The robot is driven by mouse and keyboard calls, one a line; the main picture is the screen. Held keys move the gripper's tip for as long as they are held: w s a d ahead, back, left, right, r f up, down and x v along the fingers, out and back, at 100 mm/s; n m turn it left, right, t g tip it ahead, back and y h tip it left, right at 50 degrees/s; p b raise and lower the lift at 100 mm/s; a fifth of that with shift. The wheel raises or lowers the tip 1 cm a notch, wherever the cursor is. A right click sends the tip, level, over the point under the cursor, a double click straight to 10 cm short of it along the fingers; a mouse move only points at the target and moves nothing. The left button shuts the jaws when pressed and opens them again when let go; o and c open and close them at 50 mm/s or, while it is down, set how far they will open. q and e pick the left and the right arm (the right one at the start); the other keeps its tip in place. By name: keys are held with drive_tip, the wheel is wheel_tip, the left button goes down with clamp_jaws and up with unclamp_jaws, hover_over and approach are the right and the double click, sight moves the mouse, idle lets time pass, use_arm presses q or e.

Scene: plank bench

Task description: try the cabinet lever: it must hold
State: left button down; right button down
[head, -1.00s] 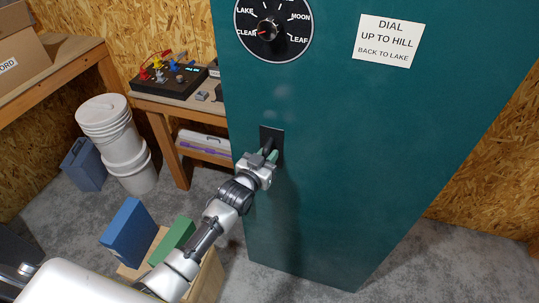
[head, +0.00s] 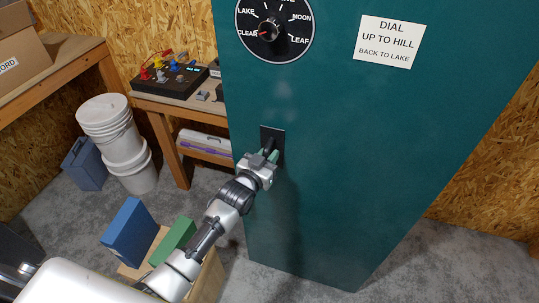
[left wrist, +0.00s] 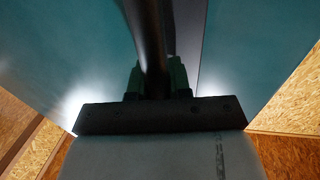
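The tall teal cabinet (head: 350,150) fills the middle of the head view. Its dark lever (head: 268,146) sits on a black plate (head: 278,136) on the front, partly hidden by my gripper. My left gripper (head: 270,156) is at the lever. In the left wrist view the dark lever bar (left wrist: 152,40) runs between its green fingers (left wrist: 155,82), which look closed on it. The black dial (head: 273,29) above has its red-marked pointer towards CLEAR. A white sign (head: 389,41) reads "DIAL UP TO HILL, BACK TO LAKE". My right gripper is out of view.
A workbench (head: 180,105) with a black box of coloured knobs (head: 170,78) stands left of the cabinet. White buckets (head: 108,122), a blue-grey container (head: 84,164) and an open box (head: 208,277) holding blue and green items stand on the floor. Grey floor is clear at right.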

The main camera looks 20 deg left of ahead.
use_arm(q)
drive_tip(key=c, duration=1)
unclamp_jaws()
drive_tip(key=shift+a, duration=0.15)
drive_tip(key=shift+o, duration=0.2)
drive_tip(key=shift+s, duration=0.1)
